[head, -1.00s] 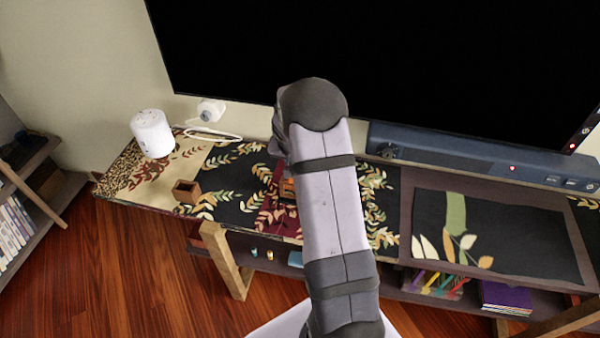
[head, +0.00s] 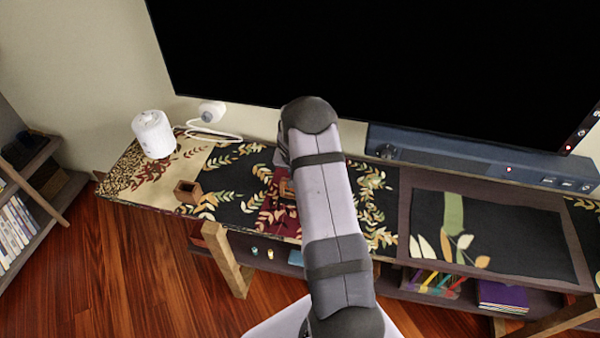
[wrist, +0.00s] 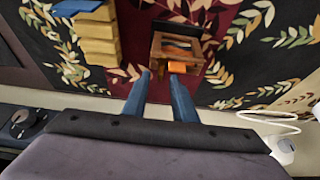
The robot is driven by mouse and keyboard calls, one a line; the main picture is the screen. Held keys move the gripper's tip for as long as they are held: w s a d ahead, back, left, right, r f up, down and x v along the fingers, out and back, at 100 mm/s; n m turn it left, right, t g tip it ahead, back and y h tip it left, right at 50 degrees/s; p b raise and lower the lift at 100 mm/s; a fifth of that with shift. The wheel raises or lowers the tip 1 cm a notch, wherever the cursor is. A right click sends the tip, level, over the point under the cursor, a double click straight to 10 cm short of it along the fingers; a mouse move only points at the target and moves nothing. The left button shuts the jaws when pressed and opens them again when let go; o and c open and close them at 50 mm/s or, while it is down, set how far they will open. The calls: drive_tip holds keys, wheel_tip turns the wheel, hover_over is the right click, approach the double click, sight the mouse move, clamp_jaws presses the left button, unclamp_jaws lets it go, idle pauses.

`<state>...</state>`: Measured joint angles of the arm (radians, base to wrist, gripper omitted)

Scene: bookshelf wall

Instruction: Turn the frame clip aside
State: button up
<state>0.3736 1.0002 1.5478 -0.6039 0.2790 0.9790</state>
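A small brown wooden frame (wrist: 157,45) lies on the dark red part of the patterned cloth in the wrist view. An orange tab (wrist: 178,67), which looks like the frame clip, shows at its near edge. My gripper (wrist: 160,77) has two blue fingers spread apart with a gap between them, close to that edge. The right fingertip overlaps or lies just below the orange tab; I cannot tell whether they touch. In the head view, my arm hides the gripper and part of the frame (head: 286,188).
A stack of yellowish blocks (wrist: 97,42) stands left of the frame in the wrist view. A large screen (head: 380,65) and blue-grey bar (head: 470,158) stand behind.

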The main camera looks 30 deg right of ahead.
drive_tip(key=shift+f, duration=0.1)
clamp_jaws()
drive_tip(key=n+p, duration=0.1)
drive_tip(key=p, duration=0.1)
drive_tip(key=n+p, duration=0.1)
drive_tip(key=shift+s+r+y+p, duration=0.1)
drive_tip(key=shift+r+y+p, duration=0.25)
drive_tip(key=shift+y, duration=0.05)
drive_tip(key=shift+f+n+t+p, duration=0.1)
drive_tip(key=shift+n+t+p, duration=0.2)
drive_tip(key=shift+p, duration=0.7)
drive_tip(key=shift+f+n+p, duration=0.2)
drive_tip(key=shift+n+p, duration=0.1)
drive_tip(key=shift+p, duration=0.15)
